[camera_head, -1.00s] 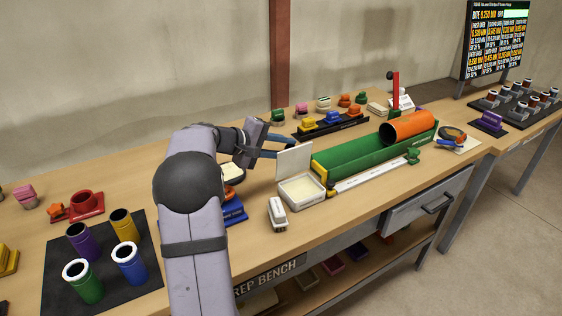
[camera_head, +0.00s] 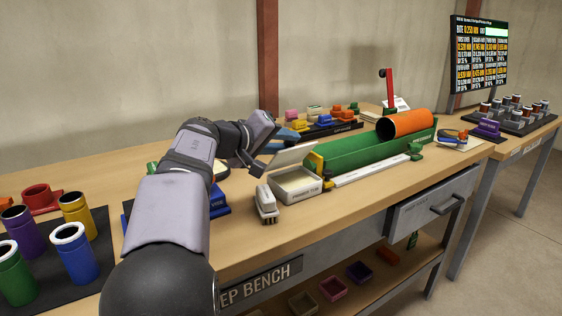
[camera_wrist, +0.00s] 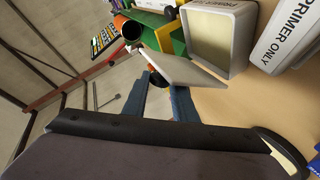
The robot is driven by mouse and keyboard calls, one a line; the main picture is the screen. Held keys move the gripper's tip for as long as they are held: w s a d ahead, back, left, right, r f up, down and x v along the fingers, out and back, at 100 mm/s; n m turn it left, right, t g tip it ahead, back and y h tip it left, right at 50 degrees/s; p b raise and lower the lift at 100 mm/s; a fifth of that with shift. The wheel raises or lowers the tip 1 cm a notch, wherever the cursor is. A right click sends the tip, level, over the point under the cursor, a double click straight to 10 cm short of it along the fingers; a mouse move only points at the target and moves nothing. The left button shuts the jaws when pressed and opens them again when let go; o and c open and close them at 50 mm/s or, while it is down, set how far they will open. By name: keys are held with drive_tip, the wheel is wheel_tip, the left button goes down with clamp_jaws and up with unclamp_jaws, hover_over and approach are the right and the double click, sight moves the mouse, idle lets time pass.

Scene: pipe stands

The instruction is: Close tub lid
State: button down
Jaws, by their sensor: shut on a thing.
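The tub (camera_head: 297,185) is a white open box on the bench, with a pale cream inside that also shows in the wrist view (camera_wrist: 215,38). Its pale lid (camera_head: 290,156) is raised and tilted above the tub, partly open. In the wrist view the lid (camera_wrist: 190,68) is a slanted grey-white plate beside the tub's opening. My gripper (camera_head: 288,141) is at the lid's outer edge and shut on it. Its blue fingers (camera_wrist: 165,80) flank the lid edge in the wrist view, where the lid hides part of the contact.
A white block marked PRIMER ONLY (camera_head: 266,203) stands left of the tub. A green trough (camera_head: 365,150) with an orange pipe (camera_head: 405,124) lies to the right. A white ruler-like strip (camera_head: 370,171) runs before it. Coloured pipes stand at the left.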

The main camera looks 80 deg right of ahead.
drive_tip(key=s+a+f+m+h+b, duration=0.1)
drive_tip(key=b, duration=0.5)
drive_tip(key=s+a+f+m+h+b, duration=0.1)
drive_tip(key=f+m+b, duration=0.1)
drive_tip(key=b, duration=0.4)
drive_tip(key=shift+t, duration=0.3)
drive_tip(key=s+a+f+m+h+b, duration=0.1)
drive_tip(key=b, duration=0.5)
drive_tip(key=shift+m+b, duration=0.3)
drive_tip(key=shift+b, duration=0.6)
drive_tip(key=shift+m, duration=0.3)
drive_tip(key=shift+r, duration=0.1)
drive_tip(key=c, duration=1.4)
unclamp_jaws()
drive_tip(key=shift+c, duration=0.2)
drive_tip(key=shift+a, duration=0.1)
drive_tip(key=v, duration=0.7)
drive_tip(key=shift+a+b, duration=0.15)
drive_tip(key=shift+b, duration=0.2)
